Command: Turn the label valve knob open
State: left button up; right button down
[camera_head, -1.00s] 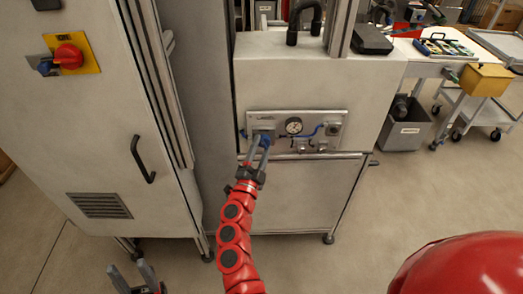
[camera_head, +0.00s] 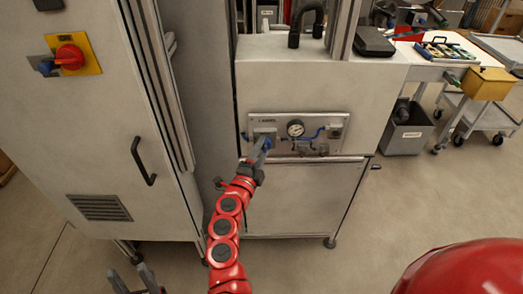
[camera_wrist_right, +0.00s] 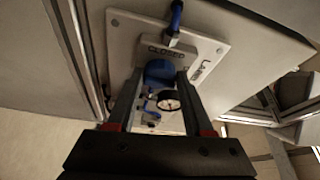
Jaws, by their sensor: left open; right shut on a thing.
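The label valve knob is blue and sits on the left part of a metal panel (camera_head: 247,121) marked LABEL on the cabinet front. In the right wrist view the blue knob (camera_wrist_right: 158,72) lies between my fingertips, beside a plate (camera_wrist_right: 166,50) reading CLOSED. My right gripper (camera_head: 264,150) is shut on the knob; its fingers (camera_wrist_right: 156,88) flank it. In the head view the fingers hide most of the knob. My left gripper (camera_head: 134,280) is open and empty, low at the left, away from the panel.
A pressure gauge (camera_head: 295,128) and blue tubing sit right of the knob on the same panel. A tall cabinet (camera_head: 85,140) with a black handle and a red rotary switch (camera_head: 70,56) stands at left. A grey bin (camera_head: 406,135) and a cart stand at right.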

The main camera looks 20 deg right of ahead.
jog(key=shift+f, duration=0.1)
jog(key=shift+c, duration=1.5)
grip_release()
jog(key=shift+s+a, duration=0.1)
jog(key=v, duration=1.7)
jog(key=shift+s, duration=0.1)
